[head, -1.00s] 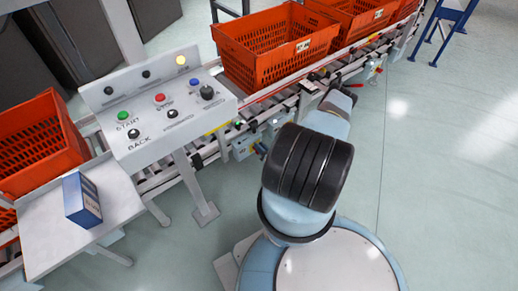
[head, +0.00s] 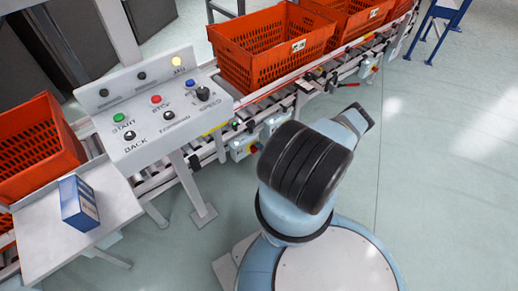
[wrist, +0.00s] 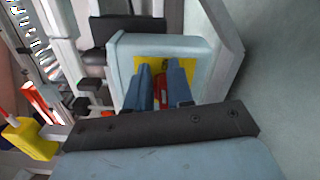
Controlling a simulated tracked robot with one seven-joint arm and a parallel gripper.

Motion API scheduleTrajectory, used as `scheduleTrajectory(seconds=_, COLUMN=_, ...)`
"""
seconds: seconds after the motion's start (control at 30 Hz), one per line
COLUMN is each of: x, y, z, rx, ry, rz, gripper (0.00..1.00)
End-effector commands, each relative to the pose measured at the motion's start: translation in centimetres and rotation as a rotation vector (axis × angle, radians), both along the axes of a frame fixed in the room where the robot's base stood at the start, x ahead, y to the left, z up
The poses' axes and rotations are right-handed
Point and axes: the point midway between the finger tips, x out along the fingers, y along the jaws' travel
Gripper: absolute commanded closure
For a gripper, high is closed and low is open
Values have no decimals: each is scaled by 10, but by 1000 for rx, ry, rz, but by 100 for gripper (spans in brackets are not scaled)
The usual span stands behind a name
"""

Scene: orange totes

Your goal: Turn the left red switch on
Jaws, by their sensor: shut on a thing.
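In the wrist view, a red switch (wrist: 162,99) sits on a yellow plate (wrist: 150,68) on the face of a pale grey-blue box (wrist: 124,50). The two blue fingers of my gripper (wrist: 162,82) are on either side of the switch and shut on it. The fingers hide part of the switch, and its turn position is not clear. In the head view, the left switch box (head: 240,149) hangs below the conveyor. My arm stands close to its right, and my gripper is hidden there.
A conveyor (head: 285,98) carries several orange totes (head: 262,62). A control panel (head: 165,115) with coloured buttons stands left of the switch box. Open floor lies to the right.

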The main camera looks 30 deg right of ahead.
Motion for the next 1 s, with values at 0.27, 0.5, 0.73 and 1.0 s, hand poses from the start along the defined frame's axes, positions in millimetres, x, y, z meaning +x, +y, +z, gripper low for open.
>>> scheduleTrajectory(seconds=0.27, x=-5, y=8, z=-10, rx=162, ry=37, rz=13, gripper=100)
scheduleTrajectory(seconds=0.5, x=-5, y=9, z=-11, rx=228, ry=46, rz=15, gripper=100)
scheduleTrajectory(seconds=0.73, x=-5, y=11, z=-11, rx=244, ry=48, rz=18, gripper=100)
scheduleTrajectory(seconds=1.0, x=-5, y=12, z=-11, rx=244, ry=48, rz=20, gripper=100)
